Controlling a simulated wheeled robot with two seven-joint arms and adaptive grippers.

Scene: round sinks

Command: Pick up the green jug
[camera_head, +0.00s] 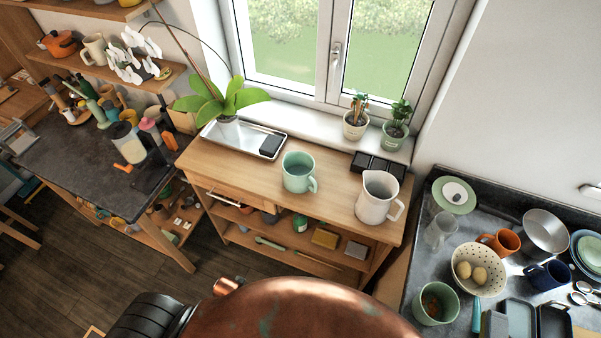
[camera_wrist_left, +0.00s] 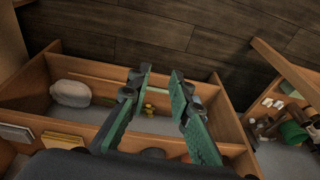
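The mint-green jug (camera_head: 298,172) stands upright on the wooden cabinet top (camera_head: 240,164) below the window, its handle towards the lower right. It is not recognisable in the left wrist view. My left gripper (camera_wrist_left: 157,77) shows there with its two green-padded fingers apart and nothing between them. Behind the fingers are a wooden shelf unit and the dark plank floor. In the head view I cannot make out either gripper, and my right gripper is in neither view.
A cream pitcher (camera_head: 377,197) stands right of the jug, near black boxes (camera_head: 378,165). A metal tray (camera_head: 269,146) with a potted orchid (camera_head: 228,128) is to its left. The right counter holds bowls, mugs and another green pot (camera_head: 436,303). Bare wood lies in front of the jug.

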